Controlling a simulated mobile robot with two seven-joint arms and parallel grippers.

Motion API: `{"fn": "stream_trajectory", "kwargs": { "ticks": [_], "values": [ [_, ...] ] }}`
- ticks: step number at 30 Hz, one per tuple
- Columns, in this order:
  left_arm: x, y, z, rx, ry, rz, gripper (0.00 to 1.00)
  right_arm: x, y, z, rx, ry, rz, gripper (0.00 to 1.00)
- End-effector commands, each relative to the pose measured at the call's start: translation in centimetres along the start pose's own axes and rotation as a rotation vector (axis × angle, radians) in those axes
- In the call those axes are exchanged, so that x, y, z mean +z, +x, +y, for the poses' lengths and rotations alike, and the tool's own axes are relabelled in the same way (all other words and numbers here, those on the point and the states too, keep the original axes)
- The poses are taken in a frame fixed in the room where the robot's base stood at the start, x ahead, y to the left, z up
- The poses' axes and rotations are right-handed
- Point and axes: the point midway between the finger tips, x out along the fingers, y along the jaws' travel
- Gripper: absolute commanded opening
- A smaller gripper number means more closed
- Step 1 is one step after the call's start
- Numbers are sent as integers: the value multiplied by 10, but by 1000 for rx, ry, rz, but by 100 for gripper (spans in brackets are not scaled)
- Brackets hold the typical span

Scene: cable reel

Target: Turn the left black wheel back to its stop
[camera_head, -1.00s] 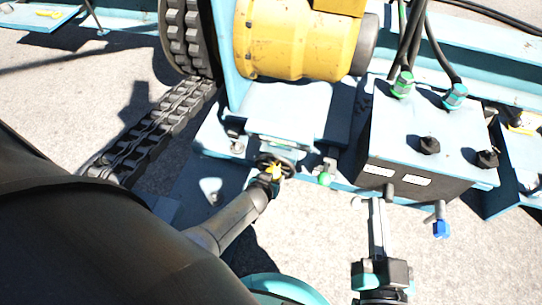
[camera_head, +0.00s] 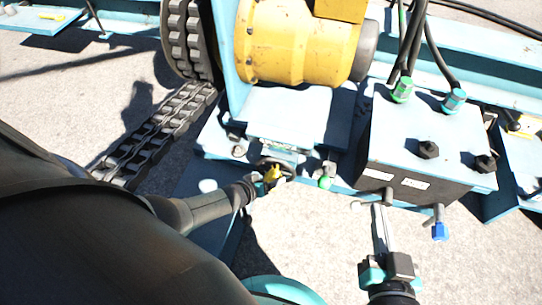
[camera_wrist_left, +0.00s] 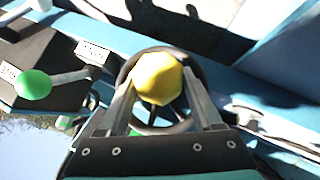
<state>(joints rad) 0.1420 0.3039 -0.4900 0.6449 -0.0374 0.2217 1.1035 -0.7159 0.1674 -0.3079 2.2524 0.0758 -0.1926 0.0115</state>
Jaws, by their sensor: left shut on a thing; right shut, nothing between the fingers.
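The left black wheel (camera_wrist_left: 185,120) is a dark ring with spokes and a yellow hub (camera_wrist_left: 158,79), seen from above in the left wrist view. In the head view the black wheel (camera_head: 287,166) sits below the blue frame, partly hidden by my gripper. My left gripper (camera_wrist_left: 158,95) has its two fingers on either side of the yellow hub and is shut on the wheel. In the head view my left gripper (camera_head: 262,182) reaches it from the lower left. My right gripper (camera_head: 379,212) is shut and empty, below the control box.
A light blue and dark control box (camera_head: 425,140) with black knobs stands to the right. A green-knobbed lever (camera_head: 324,182) is just right of the wheel, and a blue-knobbed lever (camera_head: 439,230) is near my right gripper. A chain (camera_head: 155,132) runs at left.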

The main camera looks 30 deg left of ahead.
Motion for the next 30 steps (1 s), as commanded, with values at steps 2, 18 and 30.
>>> {"fn": "stream_trajectory", "kwargs": {
  "ticks": [2,18,30],
  "values": [
    [1,1,-3,23,-22,-1,0,1,-1,-3,-9,9,39,0],
    [1,0,-1,95,-98,-1,0,-8,-8,-13,-31,41,178,0],
    [1,0,0,95,-98,-1,77,-9,-8,-13,-31,41,178,0]
  ]
}}
